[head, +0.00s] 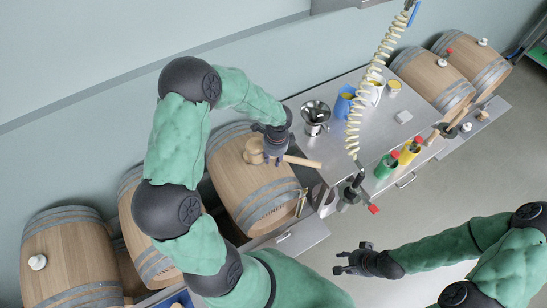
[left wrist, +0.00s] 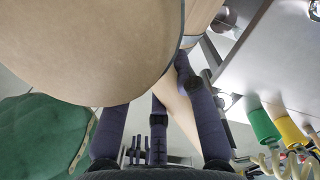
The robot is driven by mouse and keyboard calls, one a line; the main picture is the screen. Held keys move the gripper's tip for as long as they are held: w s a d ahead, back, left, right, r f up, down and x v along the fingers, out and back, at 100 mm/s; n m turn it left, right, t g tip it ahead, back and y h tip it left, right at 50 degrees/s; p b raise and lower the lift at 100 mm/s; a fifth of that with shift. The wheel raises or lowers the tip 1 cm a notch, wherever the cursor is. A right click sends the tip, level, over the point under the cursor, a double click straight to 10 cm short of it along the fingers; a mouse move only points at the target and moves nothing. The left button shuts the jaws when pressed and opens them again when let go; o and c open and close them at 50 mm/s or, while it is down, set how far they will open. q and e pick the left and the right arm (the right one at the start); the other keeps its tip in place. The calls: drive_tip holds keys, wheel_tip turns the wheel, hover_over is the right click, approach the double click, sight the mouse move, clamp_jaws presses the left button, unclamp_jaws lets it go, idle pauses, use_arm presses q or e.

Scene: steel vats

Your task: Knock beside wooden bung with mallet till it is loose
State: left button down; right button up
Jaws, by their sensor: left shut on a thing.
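My left gripper (head: 274,146) is shut on the handle of a wooden mallet (head: 304,162), over the top of a barrel (head: 262,195). The mallet's pale head (head: 254,151) is at the left of the fingers, over the barrel's upper side; I cannot tell whether it touches the wood. In the left wrist view the mallet head (left wrist: 85,50) fills the upper left, and its handle (left wrist: 181,112) passes between dark fingers. I cannot make out the wooden bung; the mallet or gripper may hide it. My right gripper (head: 352,262) is open and empty above the floor.
The right floor is clear.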

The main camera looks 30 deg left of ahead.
use_arm(q)
drive_tip(key=shift+w+f+b, duration=0.1)
drive_tip(key=shift+f+b, duration=3.95)
drive_tip(key=shift+f, duration=0.65)
drive_tip(key=shift+r, duration=0.1)
wheel_tip(320, 180, up, 5)
drive_tip(key=p, duration=0.4)
wheel_tip(320, 180, down, 6)
drive_tip(key=b, duration=0.4)
drive_tip(key=shift+r+b, duration=0.15)
drive_tip(key=shift+b, duration=0.2)
wheel_tip(320, 180, up, 6)
drive_tip(key=p, duration=0.4)
drive_tip(key=shift+r+p, duration=0.2)
drive_tip(key=shift+p, duration=0.2)
